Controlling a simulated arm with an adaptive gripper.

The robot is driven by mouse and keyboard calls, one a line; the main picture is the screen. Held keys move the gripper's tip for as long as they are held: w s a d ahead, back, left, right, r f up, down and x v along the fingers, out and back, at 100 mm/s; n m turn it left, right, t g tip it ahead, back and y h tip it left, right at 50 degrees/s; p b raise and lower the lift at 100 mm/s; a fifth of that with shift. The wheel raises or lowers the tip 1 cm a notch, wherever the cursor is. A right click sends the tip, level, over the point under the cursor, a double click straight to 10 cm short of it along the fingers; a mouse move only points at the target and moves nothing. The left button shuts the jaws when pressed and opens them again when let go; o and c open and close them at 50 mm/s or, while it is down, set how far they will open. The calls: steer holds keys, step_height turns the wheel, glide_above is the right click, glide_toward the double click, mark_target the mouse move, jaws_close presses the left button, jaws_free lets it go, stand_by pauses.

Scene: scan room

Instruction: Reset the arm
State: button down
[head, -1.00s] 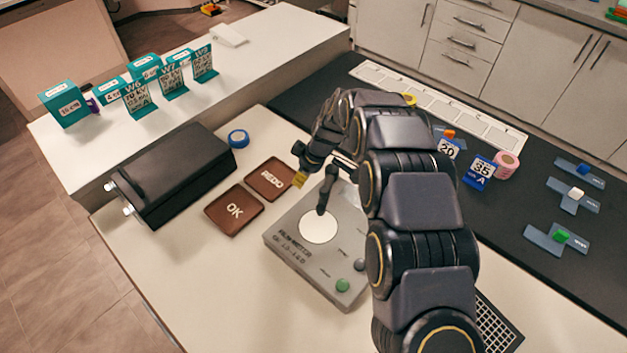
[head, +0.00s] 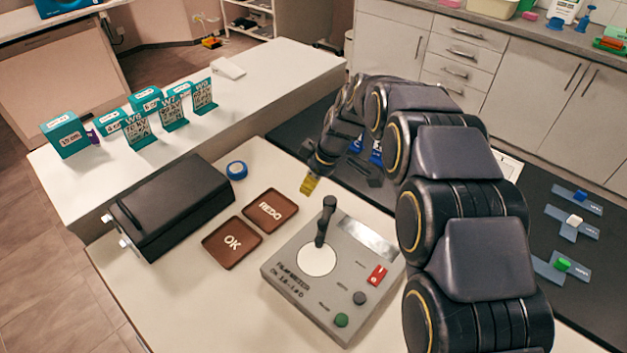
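My arm reaches from the lower right up to the back middle and bends down there. My gripper (head: 342,180) hangs past the far end of the grey device, above the edge between the white table and the black counter. Its fingers look spread, one with a yellow tip at left and a dark one at right. I see nothing between them. The grey device (head: 290,293) stands below and nearer, with an upright black lever (head: 325,222) on a white disc, a red switch (head: 378,274), and grey and green buttons. The gripper appears apart from the lever.
Brown trays marked REDO (head: 271,211) and OK (head: 232,243) lie left of the device. A black box (head: 172,205) and a blue tape roll (head: 237,170) are further left. Teal cards (head: 65,135) stand on the raised white ledge. Small blocks on blue-grey pieces (head: 571,222) lie at right.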

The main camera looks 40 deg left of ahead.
steer(key=s+d+r+m+h, duration=0.1)
steer(key=d+r+m, duration=0.4)
steer(key=d, duration=0.7)
steer(key=s+d+r+m, duration=0.1)
steer(key=d+r+m, duration=0.35)
steer(key=d, duration=0.65)
steer(key=s+d+r+m+h, duration=0.1)
steer(key=s+d+m+h, duration=0.1)
steer(key=s+d+m, duration=0.9)
steer(key=s+d, duration=0.8)
steer(key=shift+d+r+g+h, duration=0.25)
steer(key=shift+g+h, duration=0.05)
steer(key=shift+g, duration=0.1)
